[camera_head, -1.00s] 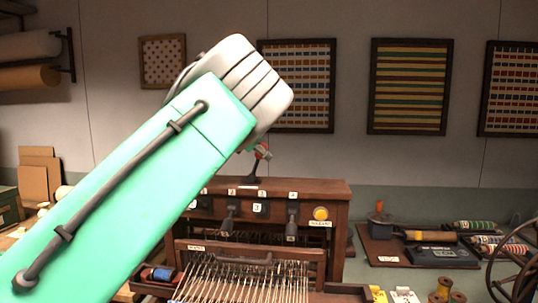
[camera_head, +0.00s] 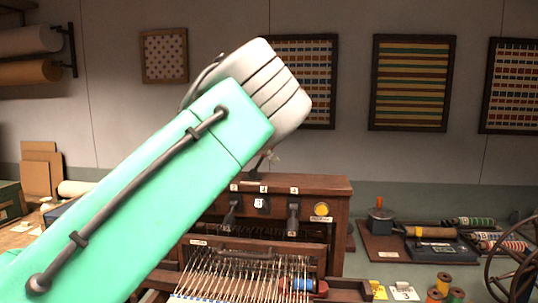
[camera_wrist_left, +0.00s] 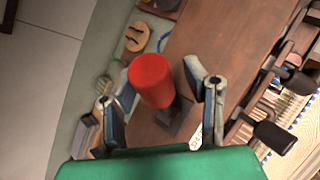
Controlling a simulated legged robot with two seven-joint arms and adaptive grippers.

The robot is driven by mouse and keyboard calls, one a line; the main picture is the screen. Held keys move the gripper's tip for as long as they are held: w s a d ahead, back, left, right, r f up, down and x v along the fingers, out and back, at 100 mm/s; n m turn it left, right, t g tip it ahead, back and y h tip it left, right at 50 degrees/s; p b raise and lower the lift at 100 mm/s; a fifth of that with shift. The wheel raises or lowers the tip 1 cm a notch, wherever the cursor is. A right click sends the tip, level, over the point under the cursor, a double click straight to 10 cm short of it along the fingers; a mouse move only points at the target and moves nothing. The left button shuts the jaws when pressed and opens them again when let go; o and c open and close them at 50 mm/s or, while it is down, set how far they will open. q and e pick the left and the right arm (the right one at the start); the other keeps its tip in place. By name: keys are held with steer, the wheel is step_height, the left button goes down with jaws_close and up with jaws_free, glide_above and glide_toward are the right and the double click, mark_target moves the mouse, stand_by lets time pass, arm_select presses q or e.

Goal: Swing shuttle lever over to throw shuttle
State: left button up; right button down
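The wooden loom box (camera_head: 325,186) stands on the bench, with white number tags on it. The shuttle lever's dark stem (camera_head: 258,165) rises from its top; its red knob is hidden by my left arm in the head view. In the left wrist view the red knob (camera_wrist_left: 152,80) sits between the spread fingers of my left gripper (camera_wrist_left: 163,95). The gripper is open around it; I cannot tell if a finger touches it. The shuttle with a blue and red spool (camera_head: 301,285) lies at the right end of the warp threads (camera_head: 235,277). My right gripper is not in view.
A yellow button (camera_head: 321,209) and dark levers (camera_head: 293,220) are on the box front. Thread spools (camera_head: 443,283) and a wheel (camera_head: 513,262) stand at right. Framed textiles (camera_head: 412,83) hang on the back wall.

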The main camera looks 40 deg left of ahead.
arm_select(q)
steer(key=shift+s+d+r, duration=0.2)
steer(key=shift+s+r, duration=0.1)
steer(key=shift+r, duration=0.1)
steer(key=shift+w, duration=0.2)
steer(key=shift+s+r, duration=0.1)
steer(key=shift+r, duration=0.05)
steer(key=v, duration=1.1)
steer(key=shift+s+d+r, duration=0.15)
steer(key=shift+s+d, duration=0.05)
steer(key=shift+s, duration=0.2)
steer(key=shift+a, duration=0.35)
steer(key=shift+d, duration=0.25)
